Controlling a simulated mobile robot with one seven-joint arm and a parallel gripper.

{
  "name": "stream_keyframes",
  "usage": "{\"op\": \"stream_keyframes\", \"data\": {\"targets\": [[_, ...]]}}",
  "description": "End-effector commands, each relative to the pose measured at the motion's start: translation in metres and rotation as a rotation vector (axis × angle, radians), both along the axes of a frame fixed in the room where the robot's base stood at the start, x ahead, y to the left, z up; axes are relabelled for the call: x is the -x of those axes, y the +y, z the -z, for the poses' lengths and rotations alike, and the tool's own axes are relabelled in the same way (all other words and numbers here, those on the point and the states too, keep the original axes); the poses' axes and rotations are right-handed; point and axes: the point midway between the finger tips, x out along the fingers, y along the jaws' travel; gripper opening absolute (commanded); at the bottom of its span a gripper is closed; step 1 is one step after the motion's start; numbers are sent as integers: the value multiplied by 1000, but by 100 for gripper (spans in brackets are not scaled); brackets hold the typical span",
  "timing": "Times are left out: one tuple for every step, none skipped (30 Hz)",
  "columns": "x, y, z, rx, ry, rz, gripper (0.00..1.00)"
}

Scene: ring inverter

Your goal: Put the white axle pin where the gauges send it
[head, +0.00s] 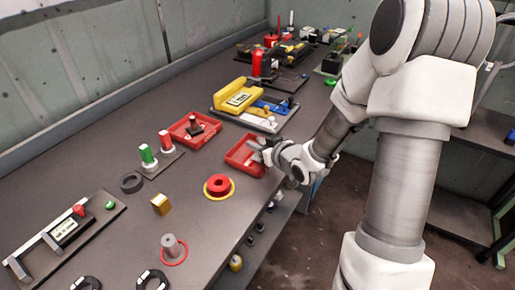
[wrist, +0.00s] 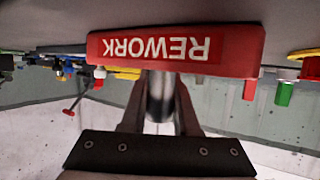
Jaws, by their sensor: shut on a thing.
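My gripper (head: 262,152) is at the near red bin (head: 235,162) by the table's front edge. The wrist view is upside down and shows this bin's wall (wrist: 255,50) with a REWORK label (wrist: 155,48). The gripper fingers (wrist: 158,105) are shut on a pale grey-white cylinder, the axle pin (wrist: 158,95). The pin's far end meets the bin's rim in that view; I cannot tell how deep it is inside. The gauges are a yellow block with a display (head: 240,98) and a caliper-like frame with a display (head: 68,228); their readings are too small to read.
Green (head: 147,155) and red (head: 166,142) cylinders stand on a plate.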

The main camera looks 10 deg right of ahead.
Motion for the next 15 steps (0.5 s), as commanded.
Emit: {"op": "stream_keyframes", "data": {"targets": [[0, 0, 7, -1, -2, 0, 0], [-1, 0, 8, -1, -3, 1, 0], [-1, 0, 8, 0, -3, 1, 0], [-1, 0, 7, 1, -4, 0, 0], [-1, 0, 7, 1, -4, 0, 0], [-1, 0, 7, 1, -4, 0, 0], [-1, 0, 7, 1, -4, 0, 0], [-1, 0, 7, 1, -4, 0, 0], [-1, 0, 7, 1, -4, 0, 0], [-1, 0, 8, 1, -4, 0, 0], [-1, 0, 10, 1, -4, 0, 0], [-1, 0, 11, 1, -4, 0, 0], [0, 0, 12, 1, -2, 1, 31], [0, 0, 11, 1, -2, 1, 36], [0, 0, 10, 1, -2, 1, 43]]}}
